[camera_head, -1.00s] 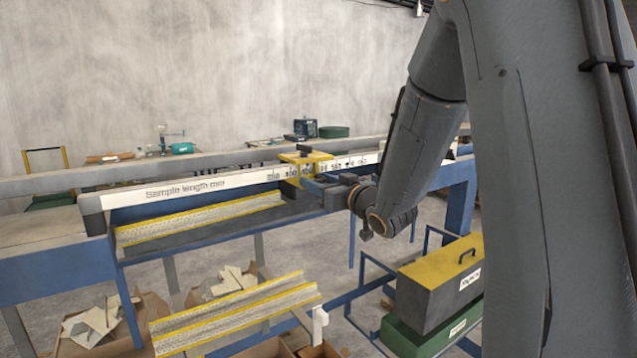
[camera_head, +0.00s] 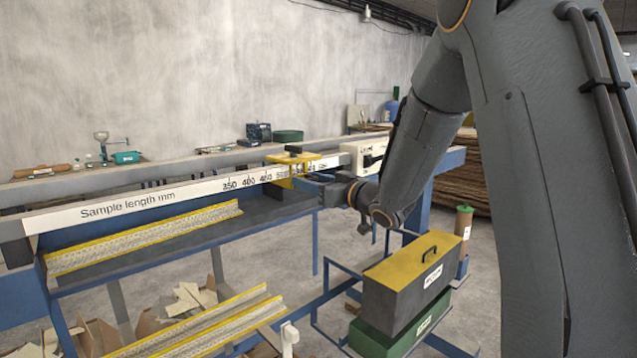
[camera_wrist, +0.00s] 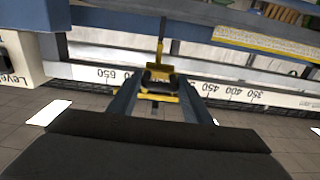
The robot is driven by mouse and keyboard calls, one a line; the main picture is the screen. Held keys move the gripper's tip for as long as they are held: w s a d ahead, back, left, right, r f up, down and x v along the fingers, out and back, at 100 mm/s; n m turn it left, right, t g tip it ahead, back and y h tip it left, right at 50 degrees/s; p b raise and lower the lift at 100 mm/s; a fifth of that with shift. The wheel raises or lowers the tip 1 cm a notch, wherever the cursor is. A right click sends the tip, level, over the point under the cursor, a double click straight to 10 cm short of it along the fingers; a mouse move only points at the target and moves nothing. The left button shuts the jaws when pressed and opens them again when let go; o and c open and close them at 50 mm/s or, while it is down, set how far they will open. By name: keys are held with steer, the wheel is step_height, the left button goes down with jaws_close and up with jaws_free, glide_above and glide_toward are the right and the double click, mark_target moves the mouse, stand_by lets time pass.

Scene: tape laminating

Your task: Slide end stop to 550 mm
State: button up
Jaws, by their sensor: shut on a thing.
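The yellow end stop (camera_head: 302,160) with a dark knob on top straddles the white "Sample length mm" scale rail (camera_head: 120,206). In the head view, the marks 350, 400 and 450 show to its left; the marks right beside it are partly covered. My gripper (camera_head: 312,184) is at the stop's near side, shut on it. In the wrist view, the stop (camera_wrist: 162,58) sits between the fingers of my gripper (camera_wrist: 157,92). There, 650 shows left of the stop and 450, 400 and 350 to its right. The exact reading at the stop is hidden.
A white unit (camera_head: 366,153) stands at the rail's right end. Yellow-edged strips (camera_head: 150,236) lie on the shelf below the rail. A grey and yellow box (camera_head: 415,275) sits on a green case (camera_head: 395,335) at lower right. Cardboard boxes with scraps stand at lower left.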

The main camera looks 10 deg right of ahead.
steer(key=o, duration=1.3)
steer(key=shift+c, duration=0.2)
steer(key=b+v, duration=0.2)
steer(key=v, duration=0.5)
steer(key=shift+s, duration=0.4)
steer(key=shift+d, duration=0.15)
